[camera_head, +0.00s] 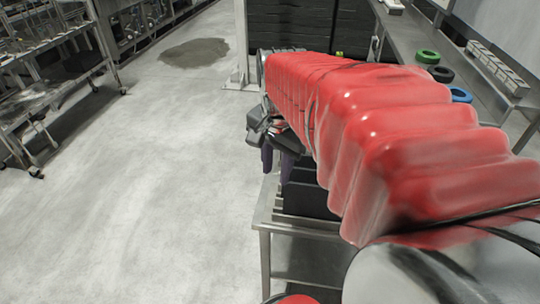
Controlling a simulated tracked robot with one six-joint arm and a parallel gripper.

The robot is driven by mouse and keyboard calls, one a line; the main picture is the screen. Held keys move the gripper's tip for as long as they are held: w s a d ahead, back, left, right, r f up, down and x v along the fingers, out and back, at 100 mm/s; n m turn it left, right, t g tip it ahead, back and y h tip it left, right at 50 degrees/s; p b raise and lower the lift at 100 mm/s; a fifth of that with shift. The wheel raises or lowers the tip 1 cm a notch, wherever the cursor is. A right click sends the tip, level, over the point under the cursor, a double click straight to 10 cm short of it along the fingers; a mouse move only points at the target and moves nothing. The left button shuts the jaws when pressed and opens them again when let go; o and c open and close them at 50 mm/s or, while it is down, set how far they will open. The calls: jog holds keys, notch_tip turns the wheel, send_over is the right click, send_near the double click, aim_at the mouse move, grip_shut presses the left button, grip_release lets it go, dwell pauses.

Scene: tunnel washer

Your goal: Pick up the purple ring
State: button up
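I cannot see a purple ring in the head view. My red-covered arm hides a large part of the scene, including part of the right-hand counter. A green ring (427,56), a black ring (440,74) and a blue ring (460,94) lie in a row on that counter, the blue one closest to me and beside my arm. My gripper (277,160) points down near the middle, left of the arm, by the edge of a low metal table (291,226). Its two dark fingers stand apart with nothing visible between them.
Dark crates (306,200) stand on the low table, partly behind my arm. The grey counter (408,35) carries a slotted pale rack (497,68) behind the rings. A metal cart (50,85) stands at left. The floor between is clear, with a dark patch (195,52) farther back.

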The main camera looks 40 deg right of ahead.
jog(key=s+d+f+m+g+y, duration=0.1)
jog(key=s+d+f+m, duration=0.1)
jog(key=d+m, duration=0.4)
jog(key=s+d+f+m+g+y, duration=0.1)
jog(key=s+d+f+m, duration=0.1)
jog(key=d+m, duration=0.4)
jog(key=d, duration=0.3)
jog(key=shift+s+d+m+g, duration=0.3)
jog(key=shift+d, duration=0.05)
send_over(326, 208)
jog(key=w+d, duration=0.1)
notch_tip(326, 208, down, 8)
jog(key=shift+r, duration=0.1)
jog(key=shift+f, duration=0.3)
jog(key=shift+s+a+f, duration=0.1)
jog(key=shift+s+f, duration=0.05)
jog(key=shift+f, duration=1.15)
jog(key=shift+s+f, duration=0.15)
jog(key=shift+f, duration=1.15)
